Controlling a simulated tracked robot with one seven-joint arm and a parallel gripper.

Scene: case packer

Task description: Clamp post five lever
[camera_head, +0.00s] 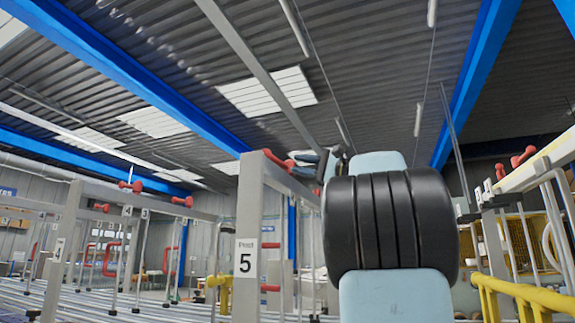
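Post five (248,210) is a pale upright column left of centre, with a white plate (246,257) reading "Post 5". A red lever (279,161) shows at its top, on the beam running back to the right. My arm, with pale blue links and a black ribbed joint, rises in front at the right of centre and covers much behind it. A small dark and pale blue part, seemingly my gripper (325,163), shows left of the arm top, just right of the red lever. Its fingers are too small and covered to read, and contact with the lever cannot be told.
Other posts with red levers stand at left, including one marked 4 (127,211). A beam with red levers (523,157) runs at the right. Yellow rails (530,298) lie at lower right, and a yellow part (219,283) stands by post five.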

